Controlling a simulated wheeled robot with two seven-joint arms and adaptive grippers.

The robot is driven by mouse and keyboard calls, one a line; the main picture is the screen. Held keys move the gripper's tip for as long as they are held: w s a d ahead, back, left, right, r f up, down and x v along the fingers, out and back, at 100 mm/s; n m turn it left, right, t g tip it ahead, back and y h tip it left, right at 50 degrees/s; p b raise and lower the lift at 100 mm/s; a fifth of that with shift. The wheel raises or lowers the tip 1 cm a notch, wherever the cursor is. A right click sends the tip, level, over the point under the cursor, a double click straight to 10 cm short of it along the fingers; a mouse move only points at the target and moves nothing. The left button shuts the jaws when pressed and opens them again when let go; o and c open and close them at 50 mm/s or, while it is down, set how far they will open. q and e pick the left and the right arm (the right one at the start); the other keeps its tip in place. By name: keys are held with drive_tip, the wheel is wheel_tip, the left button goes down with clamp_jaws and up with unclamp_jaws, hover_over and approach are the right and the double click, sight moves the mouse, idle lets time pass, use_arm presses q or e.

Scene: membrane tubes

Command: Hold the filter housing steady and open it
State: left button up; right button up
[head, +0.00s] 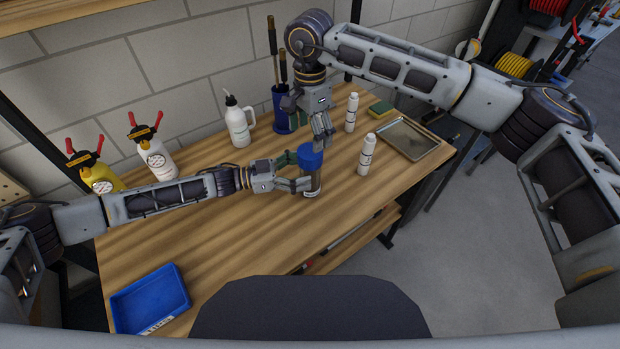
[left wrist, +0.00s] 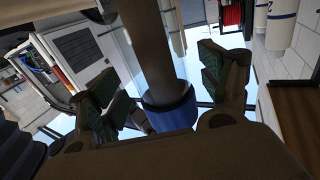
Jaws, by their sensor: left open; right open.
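The filter housing stands upright on the wooden bench in the head view, with a blue cap (head: 311,157) over a grey body (head: 313,184). My left gripper (head: 297,172) reaches in from the left with its fingers open to either side of the housing. In the left wrist view the housing's dark body (left wrist: 148,45) and blue cap (left wrist: 170,112) show between the spread fingers (left wrist: 165,95). Whether the fingers touch it is unclear. My right gripper (head: 318,130) is open, pointing down just above the blue cap, and partly hides the space behind it.
Behind are a blue tool cup (head: 282,122) and a white squeeze bottle (head: 238,125). A blue bin (head: 122,312) lies front left. The bench's front middle is clear.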

use_arm(q)
drive_tip(key=shift+w+d, duration=0.25)
drive_tip(key=shift+d, duration=1.05)
